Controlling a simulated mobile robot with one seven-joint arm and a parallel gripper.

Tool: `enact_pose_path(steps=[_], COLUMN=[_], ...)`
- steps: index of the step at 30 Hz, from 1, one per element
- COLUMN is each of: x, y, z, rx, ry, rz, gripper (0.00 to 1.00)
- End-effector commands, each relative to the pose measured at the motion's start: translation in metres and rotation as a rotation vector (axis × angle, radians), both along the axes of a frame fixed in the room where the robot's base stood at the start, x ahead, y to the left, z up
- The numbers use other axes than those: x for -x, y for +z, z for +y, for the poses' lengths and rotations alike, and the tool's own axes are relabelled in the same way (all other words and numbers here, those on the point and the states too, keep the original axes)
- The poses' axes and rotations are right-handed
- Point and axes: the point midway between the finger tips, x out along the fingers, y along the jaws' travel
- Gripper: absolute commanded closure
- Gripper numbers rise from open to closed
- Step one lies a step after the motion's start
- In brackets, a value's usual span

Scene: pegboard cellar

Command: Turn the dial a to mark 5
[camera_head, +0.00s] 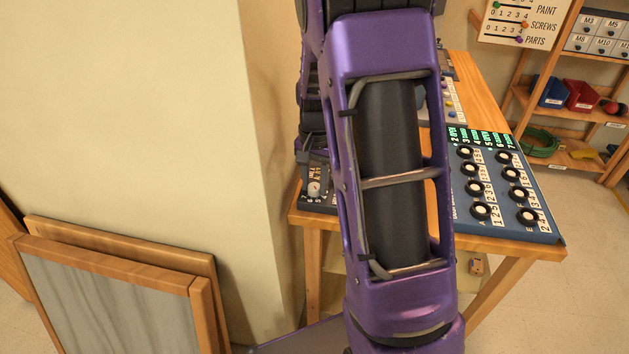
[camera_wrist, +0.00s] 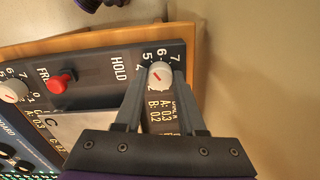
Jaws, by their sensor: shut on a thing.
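A white dial knob (camera_wrist: 160,75) with a short red line sits on a dark panel (camera_wrist: 95,68) in the wrist view. Printed numbers, 4 to 7 among them, curve around its upper side. The lower numbers are hidden by my gripper. My gripper (camera_wrist: 160,80) is shut on this knob, one finger on each side. The red line looks slanted, and I cannot tell exactly which mark it meets. In the head view the white knob (camera_head: 314,188) shows just below my gripper (camera_head: 314,176). A second white dial (camera_wrist: 12,91) is at the left edge of the wrist view.
A blue panel with several black knobs (camera_head: 495,185) lies on the wooden table (camera_head: 475,246). A wall (camera_head: 190,100) rises left of the table. My arm hides the table's middle.

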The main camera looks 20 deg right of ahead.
Motion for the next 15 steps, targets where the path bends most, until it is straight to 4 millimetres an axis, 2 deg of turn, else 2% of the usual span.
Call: enact_pose_path(steps=[13, 14, 15], x=[-0.0013, -0.0013, -0.0013], y=[0.0013, 0.0013, 0.0012], z=[-0.0002, -0.0002, -0.0002], rx=[0.001, 0.001, 0.001], ry=[-0.009, -0.009, -0.009], rz=[-0.005, -0.005, -0.005], gripper=[1.00, 0.57, 0.50])
